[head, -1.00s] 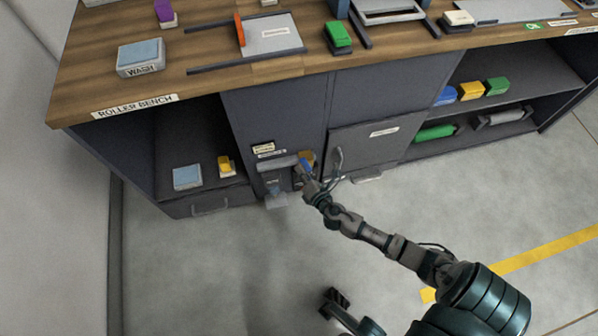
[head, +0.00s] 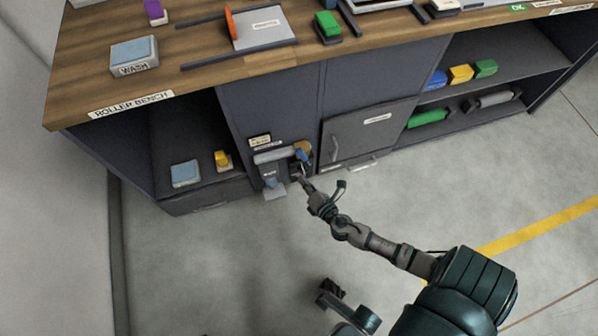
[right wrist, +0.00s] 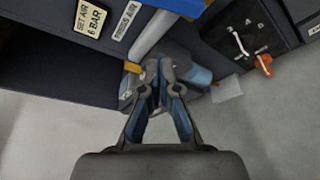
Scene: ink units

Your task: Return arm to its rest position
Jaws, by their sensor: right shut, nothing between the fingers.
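My right gripper (head: 302,179) is in front of the air unit on the bench's lower front, just below a blue and yellow part (head: 302,153). In the right wrist view the right gripper's fingertips (right wrist: 160,70) are together and hold nothing. Behind them are a grey cylinder (right wrist: 155,35) and a bluish cup (right wrist: 198,74), partly hidden by the fingers. My right arm reaches forward from the lower right. A dark end at the bottom centre seems to be my left gripper (head: 331,291); its fingers are unclear.
The roller bench (head: 180,80) stands ahead, with a wooden top and open shelves. A grey door (head: 368,133) with a handle is right of the air unit. Labels (right wrist: 90,18) are above the unit. The grey floor (head: 210,270) in front is clear, with a yellow line (head: 540,225).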

